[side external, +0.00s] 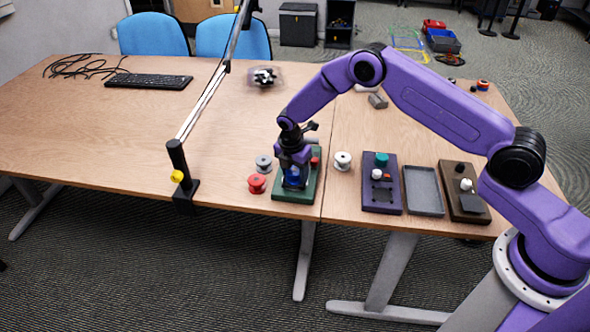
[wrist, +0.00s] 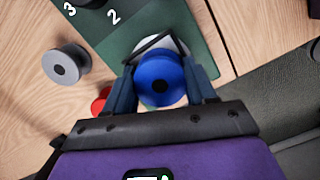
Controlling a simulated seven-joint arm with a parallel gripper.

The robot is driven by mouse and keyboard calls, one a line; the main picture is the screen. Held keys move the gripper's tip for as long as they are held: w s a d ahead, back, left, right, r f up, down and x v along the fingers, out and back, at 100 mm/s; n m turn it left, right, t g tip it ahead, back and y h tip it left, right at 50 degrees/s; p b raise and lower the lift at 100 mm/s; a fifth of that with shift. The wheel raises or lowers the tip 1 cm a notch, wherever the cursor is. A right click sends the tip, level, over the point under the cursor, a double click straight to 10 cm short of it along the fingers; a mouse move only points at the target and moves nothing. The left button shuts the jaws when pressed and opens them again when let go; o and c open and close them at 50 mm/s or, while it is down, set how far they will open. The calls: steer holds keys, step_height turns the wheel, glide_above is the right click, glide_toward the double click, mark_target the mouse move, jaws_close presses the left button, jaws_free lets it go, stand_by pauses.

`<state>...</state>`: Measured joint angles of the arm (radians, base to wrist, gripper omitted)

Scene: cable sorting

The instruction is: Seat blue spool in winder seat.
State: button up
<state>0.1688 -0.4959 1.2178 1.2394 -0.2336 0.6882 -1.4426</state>
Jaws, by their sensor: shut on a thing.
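The blue spool (wrist: 159,77) is between the fingers of my gripper (wrist: 163,92), which is shut on it. In the side external view the blue spool (side external: 293,177) is over the front part of a green board (side external: 310,190), under my gripper (side external: 293,170). In the wrist view the green board (wrist: 205,50) carries the numbers 2 and 3. A pale round part with a dark line across it, possibly the winder seat (wrist: 172,42), shows partly behind the spool. I cannot tell whether the spool touches the board.
A grey spool (side external: 264,162) and a red spool (side external: 257,183) stand left of the board. A white spool (side external: 342,161) stands to its right. Farther right are a purple board (side external: 381,205), a grey tray (side external: 423,190) and a brown board (side external: 465,205). A post (side external: 180,165) stands at the front left.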

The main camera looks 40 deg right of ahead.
steer(key=shift+f, duration=0.15)
steer(key=o, duration=1)
steer(key=shift+o, duration=0.6)
steer(key=shift+s, duration=0.15)
steer(key=shift+o, duration=0.4)
steer(key=shift+f, duration=0.1)
steer(key=shift+o, duration=0.9)
steer(key=shift+s, duration=0.15)
steer(key=shift+w+r, duration=0.15)
steer(key=shift+r, duration=0.65)
steer(key=shift+w+r, duration=0.1)
steer(key=shift+r, duration=2.75)
